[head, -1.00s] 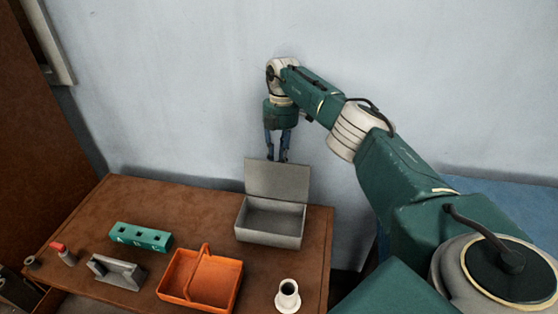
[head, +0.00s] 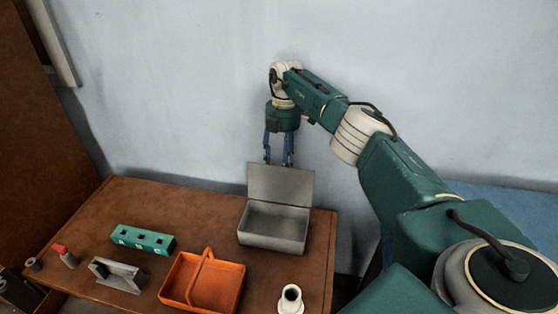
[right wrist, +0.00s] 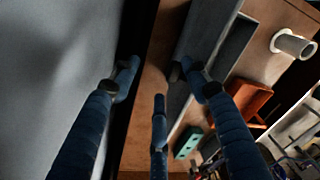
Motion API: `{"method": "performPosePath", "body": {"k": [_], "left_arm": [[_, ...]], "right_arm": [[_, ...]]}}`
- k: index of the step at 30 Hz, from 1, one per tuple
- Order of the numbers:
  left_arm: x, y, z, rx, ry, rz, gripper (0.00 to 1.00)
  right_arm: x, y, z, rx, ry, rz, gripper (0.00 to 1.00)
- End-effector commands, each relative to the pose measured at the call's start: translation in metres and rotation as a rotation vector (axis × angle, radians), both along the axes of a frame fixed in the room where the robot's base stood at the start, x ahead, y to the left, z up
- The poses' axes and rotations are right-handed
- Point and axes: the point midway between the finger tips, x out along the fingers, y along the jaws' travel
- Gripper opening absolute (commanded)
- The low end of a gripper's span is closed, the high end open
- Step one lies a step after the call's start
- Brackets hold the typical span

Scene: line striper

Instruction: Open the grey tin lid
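The grey tin (head: 272,242) stands on the brown table near its back right. Its grey lid (head: 281,185) is raised, standing roughly upright at the back edge, and the empty-looking inside shows. My right gripper (head: 278,163) points down at the lid's top edge, with its fingers spread apart. In the right wrist view the blue fingers of the right gripper (right wrist: 156,78) are apart with nothing between them. The lid's grey surface (right wrist: 194,40) lies beside the right-hand finger; I cannot tell whether they touch. My left gripper is not in view.
An orange basket (head: 225,285) with a handle, a white cup-like piece (head: 290,298), a green block with holes (head: 145,240), a grey holder (head: 117,275) and a red-topped bottle (head: 65,256) stand on the table (head: 190,205). The pale wall (head: 180,80) is close behind the tin.

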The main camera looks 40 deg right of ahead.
Motion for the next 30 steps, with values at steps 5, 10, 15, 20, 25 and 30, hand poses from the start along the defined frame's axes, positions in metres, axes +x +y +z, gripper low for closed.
{"method": "performPosePath", "body": {"k": [5, 10, 15, 20, 25, 30], "left_arm": [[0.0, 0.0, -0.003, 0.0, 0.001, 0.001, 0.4], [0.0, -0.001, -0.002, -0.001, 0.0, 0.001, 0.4], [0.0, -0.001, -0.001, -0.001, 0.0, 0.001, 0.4], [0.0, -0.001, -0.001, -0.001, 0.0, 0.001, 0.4], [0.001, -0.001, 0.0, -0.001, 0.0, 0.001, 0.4], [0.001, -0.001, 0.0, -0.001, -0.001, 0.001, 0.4]], "right_arm": [[-0.01, -0.011, -0.006, -0.025, 0.024, -0.008, 0.42], [-0.007, -0.01, 0.035, -0.022, 0.011, -0.009, 0.42], [-0.004, -0.005, 0.079, -0.016, -0.002, -0.004, 0.42], [-0.002, -0.004, 0.109, -0.014, -0.007, -0.002, 0.42], [-0.002, -0.003, 0.126, -0.013, -0.009, 0.0, 0.42], [-0.002, -0.002, 0.13, -0.011, -0.01, 0.001, 0.42]]}}
